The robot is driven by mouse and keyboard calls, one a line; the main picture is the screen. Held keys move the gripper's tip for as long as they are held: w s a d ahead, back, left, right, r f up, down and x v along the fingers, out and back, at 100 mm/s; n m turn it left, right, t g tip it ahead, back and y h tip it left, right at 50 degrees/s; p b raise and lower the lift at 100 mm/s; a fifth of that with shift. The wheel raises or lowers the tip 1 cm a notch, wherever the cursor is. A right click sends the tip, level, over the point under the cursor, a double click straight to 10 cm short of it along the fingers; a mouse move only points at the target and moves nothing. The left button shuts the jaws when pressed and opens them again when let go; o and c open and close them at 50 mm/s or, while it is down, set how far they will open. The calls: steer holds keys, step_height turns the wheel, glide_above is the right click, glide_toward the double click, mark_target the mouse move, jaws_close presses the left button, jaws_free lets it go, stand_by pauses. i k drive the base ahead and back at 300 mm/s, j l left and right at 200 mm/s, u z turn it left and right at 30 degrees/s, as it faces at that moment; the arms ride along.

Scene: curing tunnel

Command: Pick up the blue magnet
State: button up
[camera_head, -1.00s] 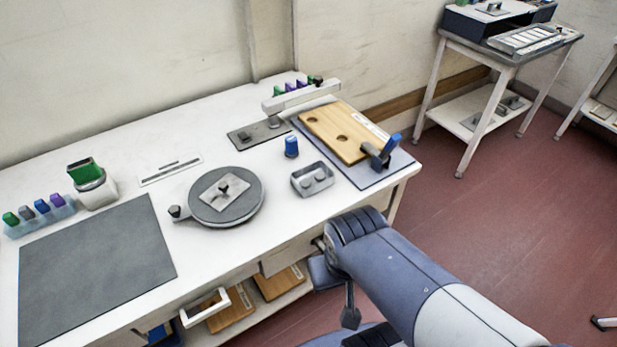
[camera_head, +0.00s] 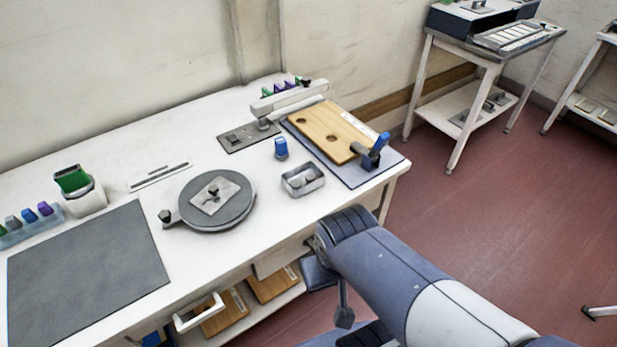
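Several small blue things could be the blue magnet, and I cannot tell which is meant. A short blue block (camera_head: 281,148) stands upright on the white bench, left of the wooden board. Another blue piece (camera_head: 29,214) sits in the rack at the far left, between a grey and a purple one. My arm comes in from the lower right and bends in front of the bench's front edge. My gripper's fingertips cannot be made out, and nothing is seen held.
The white bench (camera_head: 120,166) also holds a round grey turntable (camera_head: 230,213), a small metal tray (camera_head: 292,190), a dark mat (camera_head: 82,275), a wooden board (camera_head: 338,122) with a blue-handled clamp (camera_head: 377,146), and a pale swing bar (camera_head: 290,97). Side tables stand at right.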

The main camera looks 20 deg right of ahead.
mark_target(282, 152)
steer(key=i+l+u, duration=0.1)
steer(key=l, duration=0.25)
steer(key=i+l+u, duration=0.25)
steer(key=l, duration=0.5)
steer(key=i+l+u, duration=0.15)
steer(key=i+l, duration=0.1)
steer(key=l, duration=0.1)
